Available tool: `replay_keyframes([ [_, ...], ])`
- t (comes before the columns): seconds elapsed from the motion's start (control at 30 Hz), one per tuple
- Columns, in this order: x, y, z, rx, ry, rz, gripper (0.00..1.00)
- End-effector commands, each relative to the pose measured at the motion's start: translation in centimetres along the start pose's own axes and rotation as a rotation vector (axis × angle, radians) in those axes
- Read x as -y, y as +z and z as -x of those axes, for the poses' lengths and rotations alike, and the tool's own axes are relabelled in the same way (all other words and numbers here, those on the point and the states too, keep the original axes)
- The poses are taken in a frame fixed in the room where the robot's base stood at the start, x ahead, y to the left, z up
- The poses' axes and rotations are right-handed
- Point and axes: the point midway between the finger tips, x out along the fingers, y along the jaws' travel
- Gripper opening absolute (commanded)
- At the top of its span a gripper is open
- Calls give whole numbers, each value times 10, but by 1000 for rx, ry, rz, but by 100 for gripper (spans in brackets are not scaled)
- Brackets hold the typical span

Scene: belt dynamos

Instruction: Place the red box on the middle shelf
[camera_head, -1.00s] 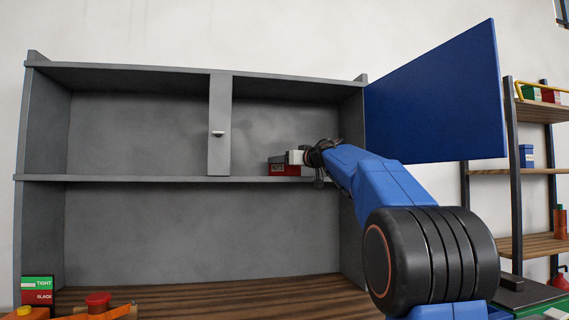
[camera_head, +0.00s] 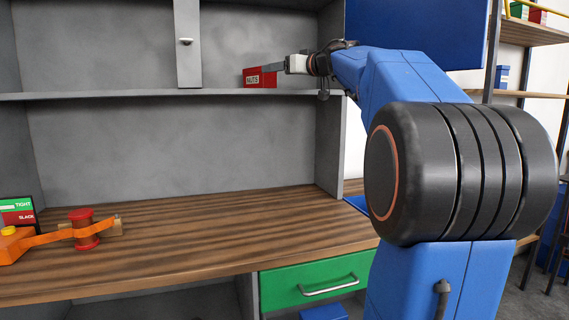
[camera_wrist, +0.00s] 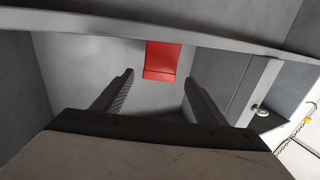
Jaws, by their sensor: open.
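The red box (camera_head: 260,78), labelled NUTS, rests on the grey middle shelf (camera_head: 130,96) of the cabinet, near its right part. My gripper (camera_head: 275,67) is at the right of the box, level with its upper part, in the head view. In the wrist view the open fingers (camera_wrist: 159,80) point towards the red box (camera_wrist: 162,60), which lies ahead and between their lines. Clear gaps show on both sides of it, so the fingers do not hold it.
A blue open door (camera_head: 415,30) is behind my arm. Below, the wooden worktop (camera_head: 200,230) holds a red spool (camera_head: 84,228) with an orange belt. A green drawer (camera_head: 315,283) is under it.

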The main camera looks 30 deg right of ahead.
Motion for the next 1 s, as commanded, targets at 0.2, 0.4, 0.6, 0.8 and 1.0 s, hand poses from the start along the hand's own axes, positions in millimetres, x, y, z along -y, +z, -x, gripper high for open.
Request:
replay_keyframes([
  [0.2,4,-2,1,-18,7,1,66],
  [0.4,30,-6,15,-136,95,14,66],
  [0.6,48,36,54,-170,306,-11,66],
  [0.8,68,154,111,39,496,-58,66],
  [1.0,111,299,177,386,533,-84,66],
])
